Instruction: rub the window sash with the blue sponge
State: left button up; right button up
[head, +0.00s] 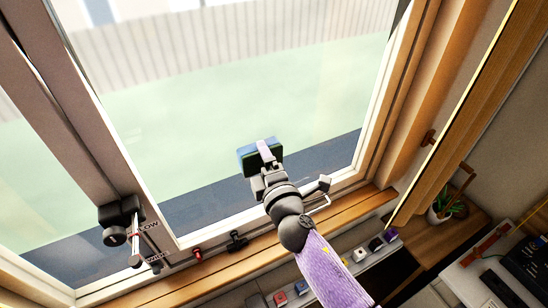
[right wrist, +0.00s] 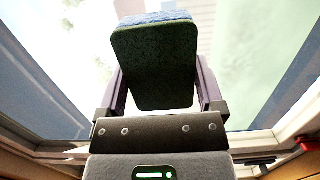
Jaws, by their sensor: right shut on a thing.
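The blue sponge (head: 252,156) has a dark green face and a blue layer. My right gripper (head: 266,155) is shut on it and holds it up in front of the window glass. In the right wrist view the sponge (right wrist: 154,62) stands upright between the two purple fingers of the right gripper (right wrist: 154,95). The window sash (head: 385,90) has a pale frame around a large pane. The sponge overlaps the lower middle of the pane in the head view; I cannot tell whether it touches the glass. My left gripper is not in view.
A dark latch device (head: 120,222) sits on the frame at the lower left. A red clip (head: 197,254) and a black clip (head: 237,241) are on the wooden sill. Several small coloured blocks line the ledge below. A potted plant (head: 450,207) stands at the right.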

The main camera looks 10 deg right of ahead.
jog(key=a, duration=0.1)
jog(key=s+a, duration=0.1)
jog(key=shift+a, duration=0.35)
jog(key=shift+s+a+b, duration=0.2)
jog(key=shift+a+b, duration=0.15)
jog(key=shift+a, duration=0.35)
jog(key=shift+s+a+b, duration=0.15)
jog(key=shift+a+b, duration=0.2)
jog(key=shift+a, duration=0.6)
jog(key=shift+s, duration=0.15)
send_near(231, 161)
jog(key=shift+w+d+p, duration=0.3)
jog(key=shift+w+p, duration=0.1)
jog(key=shift+p, duration=0.05)
